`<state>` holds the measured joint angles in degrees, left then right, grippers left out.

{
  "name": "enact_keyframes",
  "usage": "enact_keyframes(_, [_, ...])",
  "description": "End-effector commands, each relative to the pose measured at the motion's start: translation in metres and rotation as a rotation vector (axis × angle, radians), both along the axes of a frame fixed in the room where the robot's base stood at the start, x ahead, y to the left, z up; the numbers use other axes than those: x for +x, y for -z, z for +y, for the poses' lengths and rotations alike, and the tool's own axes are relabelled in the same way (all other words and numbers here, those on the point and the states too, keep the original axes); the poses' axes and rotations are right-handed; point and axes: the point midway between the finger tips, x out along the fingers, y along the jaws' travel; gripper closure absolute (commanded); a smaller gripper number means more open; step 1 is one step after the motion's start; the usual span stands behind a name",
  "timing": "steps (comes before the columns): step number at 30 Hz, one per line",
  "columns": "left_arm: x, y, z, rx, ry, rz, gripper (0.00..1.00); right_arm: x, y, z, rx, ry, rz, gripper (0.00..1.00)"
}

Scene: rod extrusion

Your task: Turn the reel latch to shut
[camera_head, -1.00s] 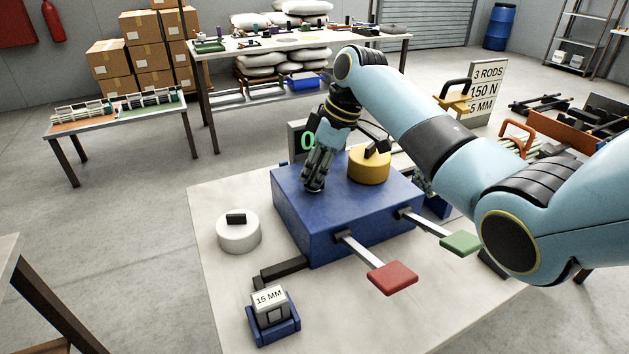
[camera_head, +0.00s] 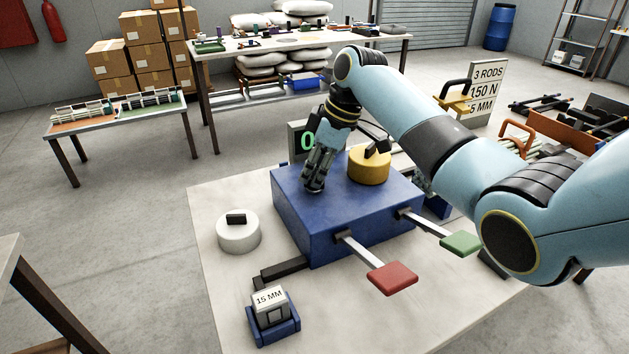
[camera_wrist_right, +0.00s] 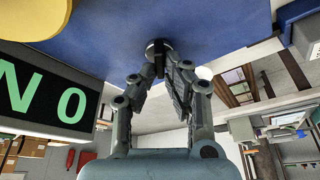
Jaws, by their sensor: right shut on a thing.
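The blue box (camera_head: 330,225) stands on the pale table. A small dark latch knob on a round grey base (camera_wrist_right: 155,47) sits on the box's top near its edge, in the right wrist view. I take it for the reel latch; in the head view my fingers hide it. My right gripper (camera_head: 314,187) points down onto the box top. Its fingers (camera_wrist_right: 160,70) are shut on the latch knob. How far the latch is turned is hard to tell. My left gripper is not in view.
A yellow drum (camera_head: 369,170) with a dark handle stands on the box beside my right gripper. A display reading 0 (camera_wrist_right: 45,95) is close by. Red (camera_head: 392,278) and green (camera_head: 461,244) paddles stick out in front. A white knob (camera_head: 239,232) is at left.

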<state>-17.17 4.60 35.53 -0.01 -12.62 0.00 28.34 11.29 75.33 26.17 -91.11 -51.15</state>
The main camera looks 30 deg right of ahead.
Motion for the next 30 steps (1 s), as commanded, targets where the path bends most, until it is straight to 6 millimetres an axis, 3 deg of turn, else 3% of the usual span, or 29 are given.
enact_keyframes(6, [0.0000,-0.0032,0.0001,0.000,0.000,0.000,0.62,-0.0003,-0.0001,-0.0005,0.000,-0.162,0.003,1.00])
enact_keyframes(13, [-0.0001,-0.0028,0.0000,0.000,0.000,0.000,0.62,-0.0004,0.0003,-0.0005,-0.001,-0.172,0.002,1.00])
enact_keyframes(19, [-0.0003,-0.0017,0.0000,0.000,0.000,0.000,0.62,-0.0001,0.0005,-0.0006,0.000,-0.327,0.003,1.00])
enact_keyframes(27, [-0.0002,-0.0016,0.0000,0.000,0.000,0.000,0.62,-0.0002,0.0002,-0.0006,-0.001,-0.349,0.001,1.00])
enact_keyframes(30, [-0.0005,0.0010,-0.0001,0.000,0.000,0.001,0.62,-0.0001,0.0009,-0.0006,-0.001,-0.432,0.003,1.00])
